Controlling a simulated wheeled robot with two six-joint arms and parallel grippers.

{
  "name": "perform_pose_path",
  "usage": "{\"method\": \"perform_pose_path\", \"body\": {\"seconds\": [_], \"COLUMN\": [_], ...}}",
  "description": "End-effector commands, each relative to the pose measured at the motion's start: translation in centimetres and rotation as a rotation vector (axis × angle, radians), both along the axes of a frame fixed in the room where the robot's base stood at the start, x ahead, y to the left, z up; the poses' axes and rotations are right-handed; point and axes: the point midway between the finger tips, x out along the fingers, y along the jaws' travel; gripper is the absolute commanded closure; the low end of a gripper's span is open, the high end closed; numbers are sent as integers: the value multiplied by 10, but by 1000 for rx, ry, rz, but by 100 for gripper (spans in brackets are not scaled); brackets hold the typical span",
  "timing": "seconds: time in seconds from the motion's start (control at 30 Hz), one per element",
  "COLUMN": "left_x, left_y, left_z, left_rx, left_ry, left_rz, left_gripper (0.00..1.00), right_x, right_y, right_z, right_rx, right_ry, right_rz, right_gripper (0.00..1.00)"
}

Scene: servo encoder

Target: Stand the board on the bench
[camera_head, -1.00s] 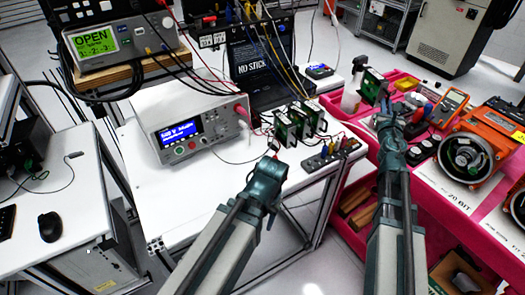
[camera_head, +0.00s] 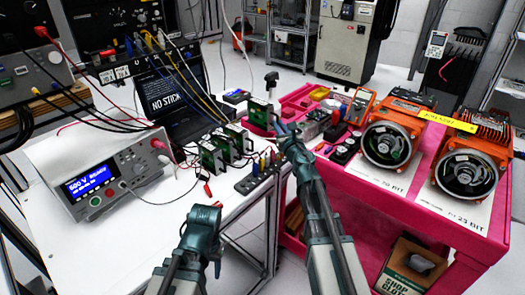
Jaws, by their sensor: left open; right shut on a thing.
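My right gripper (camera_head: 283,128) is shut on a green board (camera_head: 259,113) and holds it near the gap between the white bench (camera_head: 150,205) and the pink cart. The board appears roughly upright; the gripper hides part of it. Several similar green boards (camera_head: 211,156) stand in a row on the bench, left of the held board. My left gripper (camera_head: 205,213) is open and empty, low in front of the bench's front edge; its fingertips are hard to make out.
A power supply (camera_head: 98,170) with leads stands left on the bench. A black strip with coloured plugs (camera_head: 260,172) lies near the right edge. The pink cart (camera_head: 375,222) carries orange motors (camera_head: 395,135), a multimeter (camera_head: 360,106) and small parts. Cables cross behind the boards.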

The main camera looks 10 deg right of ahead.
Motion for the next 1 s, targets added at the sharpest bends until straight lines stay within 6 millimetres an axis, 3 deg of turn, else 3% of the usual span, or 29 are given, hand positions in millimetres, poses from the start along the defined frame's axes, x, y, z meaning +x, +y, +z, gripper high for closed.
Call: {"method": "perform_pose_path", "body": {"seconds": [0.03, 0.3, 0.57, 0.9, 1.0], "left_x": [0, 0, 0, 0, 0], "left_y": [0, 0, 0, 0, 0], "left_z": [-12, -53, -56, -92, -93], "left_rx": [0, 0, 0, 0, 0], "left_ry": [0, 0, 0, 0, 0], "left_rz": [0, 0, 0, 0, 0], "left_gripper": [49, 49, 49, 49, 49], "right_x": [0, 0, 0, 0, 0], "right_y": [0, 0, 0, 0, 0], "right_z": [-12, -53, -55, -92, -93], "right_rx": [1, 1, 1, 1, 1], "right_ry": [0, -1, -1, -1, -2], "right_rz": [-1, -1, -2, -2, -2], "right_gripper": [100, 100, 100, 100, 100]}}
